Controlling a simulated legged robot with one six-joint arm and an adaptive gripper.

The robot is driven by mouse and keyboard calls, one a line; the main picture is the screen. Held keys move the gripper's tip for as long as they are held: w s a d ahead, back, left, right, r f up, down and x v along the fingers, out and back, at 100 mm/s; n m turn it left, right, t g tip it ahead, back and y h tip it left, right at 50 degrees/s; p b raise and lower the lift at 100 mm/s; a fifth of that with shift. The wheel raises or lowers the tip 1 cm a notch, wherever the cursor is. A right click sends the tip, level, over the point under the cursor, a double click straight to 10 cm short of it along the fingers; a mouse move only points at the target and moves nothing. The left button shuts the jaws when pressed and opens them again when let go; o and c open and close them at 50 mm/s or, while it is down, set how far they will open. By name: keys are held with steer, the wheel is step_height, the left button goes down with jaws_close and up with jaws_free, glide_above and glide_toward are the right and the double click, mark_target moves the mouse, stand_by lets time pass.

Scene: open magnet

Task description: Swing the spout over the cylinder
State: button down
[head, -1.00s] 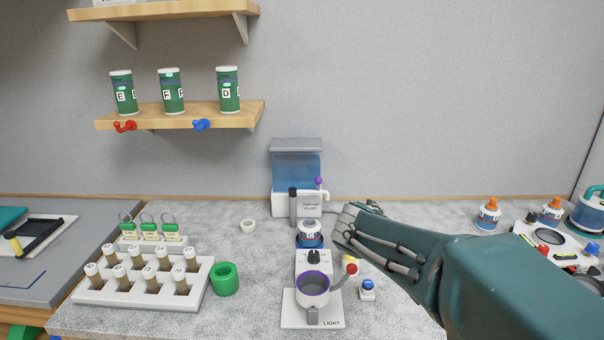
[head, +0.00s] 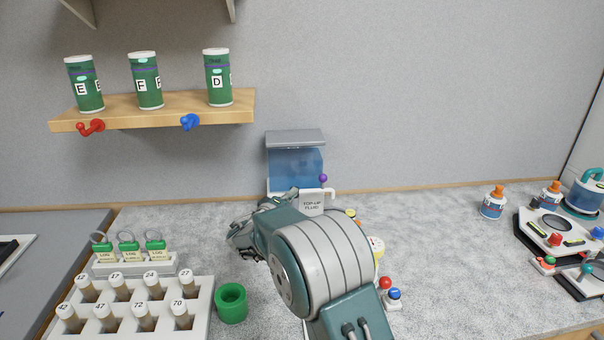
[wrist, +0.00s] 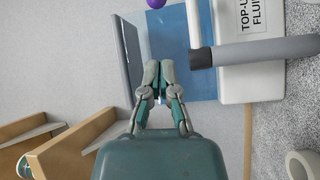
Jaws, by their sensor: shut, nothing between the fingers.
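The top-up fluid dispenser (head: 297,165) stands at the back, with a blue tank and a labelled white front; its tank also shows in the wrist view (wrist: 178,60). Its white spout (head: 329,193) is on the right side, with a purple knob (head: 323,178) above; the knob is cut off at the top of the wrist view (wrist: 155,3). A grey cylinder with a dark end (wrist: 262,50) is in front of the dispenser; my arm mostly hides it in the head view. My gripper (wrist: 158,80) is shut and empty, apart from the knob and cylinder.
A shelf (head: 160,109) with green canisters hangs above. Red (head: 385,283) and blue buttons are beside my arm.

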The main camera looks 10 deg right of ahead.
steer(key=x, duration=0.7)
steer(key=d+x, duration=0.1)
steer(key=x, duration=0.2)
steer(key=shift+d, duration=0.2)
steer(key=shift+a, duration=0.35)
steer(key=shift+s+d+m+g+h, duration=0.2)
steer(key=shift+m+g+h, duration=0.1)
steer(key=shift+m, duration=0.1)
steer(key=shift+s+a+m+g+h, duration=0.15)
steer(key=shift+m+g+h, duration=0.15)
steer(key=shift+g+h, duration=0.15)
